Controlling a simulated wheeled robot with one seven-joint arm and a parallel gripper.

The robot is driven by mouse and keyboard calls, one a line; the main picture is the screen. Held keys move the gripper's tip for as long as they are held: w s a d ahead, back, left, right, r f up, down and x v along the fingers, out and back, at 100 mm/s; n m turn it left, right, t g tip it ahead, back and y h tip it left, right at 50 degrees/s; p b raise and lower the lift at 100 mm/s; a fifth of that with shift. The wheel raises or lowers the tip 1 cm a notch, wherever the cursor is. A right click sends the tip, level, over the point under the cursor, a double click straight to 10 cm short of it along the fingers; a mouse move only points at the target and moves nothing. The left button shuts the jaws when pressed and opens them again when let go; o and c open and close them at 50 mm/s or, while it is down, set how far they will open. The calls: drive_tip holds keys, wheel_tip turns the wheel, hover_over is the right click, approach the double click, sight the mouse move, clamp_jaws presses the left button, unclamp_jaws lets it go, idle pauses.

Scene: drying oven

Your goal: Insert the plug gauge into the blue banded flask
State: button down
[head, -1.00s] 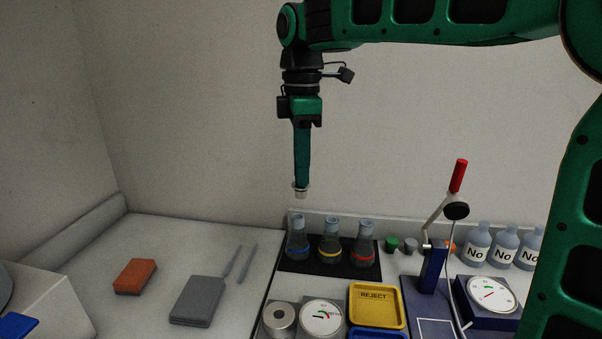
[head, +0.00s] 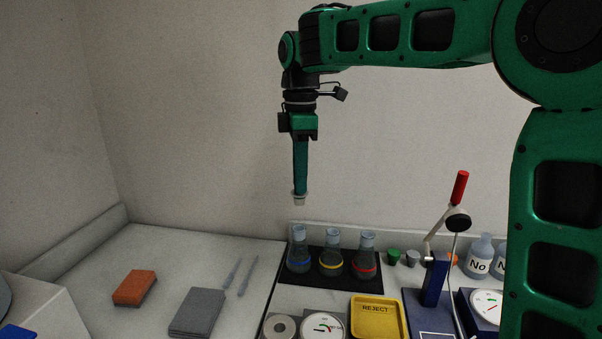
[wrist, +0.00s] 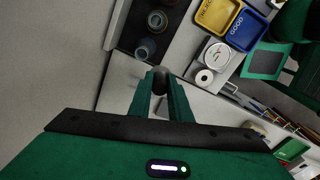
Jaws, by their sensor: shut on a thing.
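My gripper (head: 299,188) points straight down, shut on the plug gauge (head: 299,200). Only the gauge's pale lower end shows below the fingertips in the head view. The blue banded flask (head: 299,262) stands upright at the left end of a row of three on a black mat (head: 340,287). In the head view the gauge appears above its mouth, with a gap between them; depth is hard to judge. The flask (wrist: 145,48) lies just beyond the fingertips in the wrist view.
The yellow banded flask (head: 331,262) and red banded flask (head: 364,264) stand close to its right. A lever stand (head: 436,275) with a red handle rises farther right. A yellow REJECT tray (head: 377,318) and a dial gauge (head: 322,327) are in front. The wall is behind.

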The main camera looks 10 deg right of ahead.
sight(299, 201)
drive_tip(key=w+f, duration=0.4)
drive_tip(key=w, duration=0.1)
drive_tip(key=shift+d, duration=0.45)
drive_tip(key=shift+f, duration=2.5)
drive_tip(key=shift+f, duration=1.7)
drive_tip(key=c, duration=1.1)
unclamp_jaws()
drive_tip(key=shift+r, duration=4.05)
